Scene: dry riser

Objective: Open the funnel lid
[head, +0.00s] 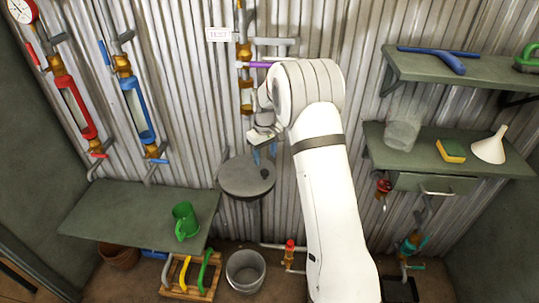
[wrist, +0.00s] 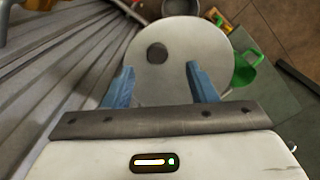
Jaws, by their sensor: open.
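The funnel lid is a round grey disc (head: 240,178) with a small dark knob, lying flat and closed against the corrugated wall. In the wrist view the lid (wrist: 190,72) fills the upper middle, and its dark knob (wrist: 157,53) lies ahead of and between my fingertips. My gripper (wrist: 160,80) is open, its two blue fingers apart with nothing between them. In the head view my gripper (head: 263,150) hangs just above the lid's back edge, partly hidden by my arm. Whatever lies under the lid is hidden.
A green shelf (head: 90,210) at left holds a green mug (head: 185,221). Vertical pipes with brass valves (head: 245,80) run behind my gripper. A bucket (head: 245,271) stands on the floor below. At right, a shelf carries a white funnel (head: 489,150) and a sponge (head: 451,151).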

